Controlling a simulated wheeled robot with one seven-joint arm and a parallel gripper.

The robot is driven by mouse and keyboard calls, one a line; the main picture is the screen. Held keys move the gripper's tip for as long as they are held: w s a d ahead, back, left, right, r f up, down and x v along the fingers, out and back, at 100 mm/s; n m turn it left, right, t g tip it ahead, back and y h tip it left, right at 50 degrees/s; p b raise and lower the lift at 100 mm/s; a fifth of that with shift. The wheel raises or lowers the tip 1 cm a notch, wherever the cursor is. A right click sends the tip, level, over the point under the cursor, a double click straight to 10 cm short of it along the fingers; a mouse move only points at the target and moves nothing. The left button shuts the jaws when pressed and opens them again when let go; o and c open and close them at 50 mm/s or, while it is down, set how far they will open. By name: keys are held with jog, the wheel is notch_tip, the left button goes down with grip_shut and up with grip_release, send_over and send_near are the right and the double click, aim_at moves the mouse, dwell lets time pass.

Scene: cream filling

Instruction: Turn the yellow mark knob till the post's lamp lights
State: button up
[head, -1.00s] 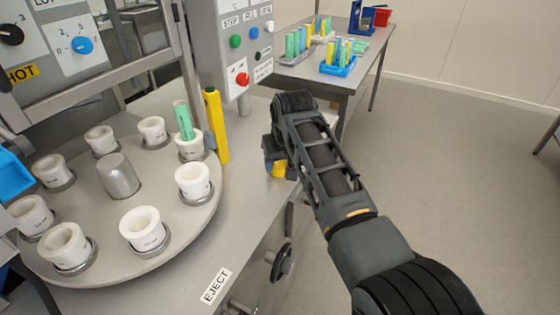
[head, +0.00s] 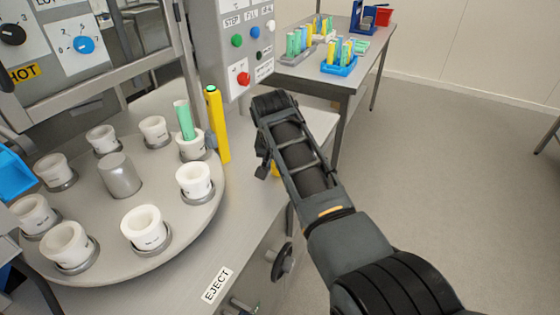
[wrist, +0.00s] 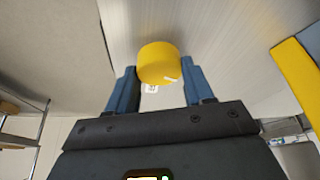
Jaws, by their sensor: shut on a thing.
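The yellow knob (wrist: 157,60) with a short white mark on its rim is between the two blue fingers of my gripper (wrist: 158,82) in the wrist view. My gripper is shut on it. In the head view my gripper (head: 264,160) is at the bench's front side and hides most of the knob; a bit of yellow (head: 276,172) shows beside it. The yellow post (head: 217,130) stands upright beside the turntable. Its lamp (head: 212,88) on top shows green.
The turntable (head: 120,265) carries several white cups, one with a green tube (head: 184,120). A grey button panel (head: 237,62) stands behind the post. A black handwheel (head: 282,262) is on the bench front. Open floor lies to the right.

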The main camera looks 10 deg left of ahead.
jog(key=o, duration=1)
jog(key=shift+v, duration=3.9)
jog(key=shift+s, duration=0.1)
